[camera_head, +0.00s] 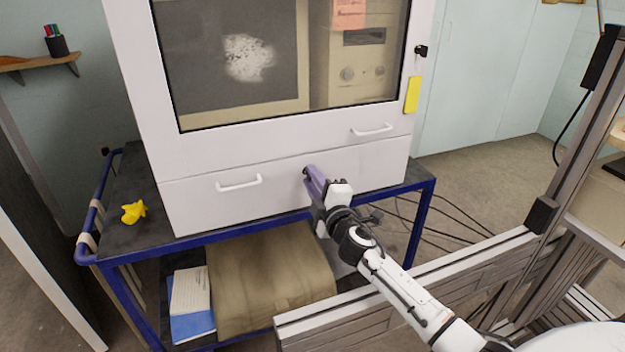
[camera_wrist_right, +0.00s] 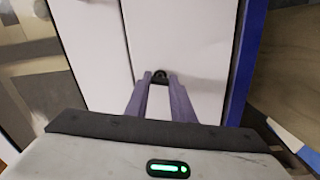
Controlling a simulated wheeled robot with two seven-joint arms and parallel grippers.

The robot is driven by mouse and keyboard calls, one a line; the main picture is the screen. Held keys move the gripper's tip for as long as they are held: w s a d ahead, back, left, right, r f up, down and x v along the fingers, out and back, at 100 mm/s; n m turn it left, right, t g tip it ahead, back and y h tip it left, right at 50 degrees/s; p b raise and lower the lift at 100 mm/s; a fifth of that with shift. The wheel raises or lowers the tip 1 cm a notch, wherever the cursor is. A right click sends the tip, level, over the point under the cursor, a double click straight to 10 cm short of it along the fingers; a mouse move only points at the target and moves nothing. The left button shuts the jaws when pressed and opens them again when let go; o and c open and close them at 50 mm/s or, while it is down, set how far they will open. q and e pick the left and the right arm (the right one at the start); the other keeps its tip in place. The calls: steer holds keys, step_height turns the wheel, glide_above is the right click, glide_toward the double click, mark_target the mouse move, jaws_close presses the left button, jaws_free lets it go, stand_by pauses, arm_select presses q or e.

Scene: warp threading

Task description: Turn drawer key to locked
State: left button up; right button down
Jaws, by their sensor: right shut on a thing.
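The white drawer front (camera_head: 270,180) is closed at the bottom of a white cabinet (camera_head: 270,140) and has a white bar handle (camera_head: 239,184). My right gripper (camera_head: 310,172) reaches the drawer front to the right of that handle, with its purple fingers pointing at it. In the right wrist view my right gripper (camera_wrist_right: 160,79) is shut on the small dark drawer key (camera_wrist_right: 160,74), held between the fingertips against the white front (camera_wrist_right: 190,45). The fingers hide most of the key, so I cannot tell its angle. My left gripper is in neither view.
The cabinet stands on a blue-framed cart (camera_head: 420,215). A yellow object (camera_head: 133,211) lies on the cart top at left. A brown folded bundle (camera_head: 270,280) and papers (camera_head: 190,292) lie on the lower shelf. Grey metal rails (camera_head: 410,285) run near my right arm.

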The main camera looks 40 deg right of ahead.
steer(key=shift+n, duration=1.2)
steer(key=c, duration=1.5)
jaws_free()
steer(key=v, duration=1)
steer(key=shift+s+a, duration=0.1)
steer(key=shift+s, duration=0.05)
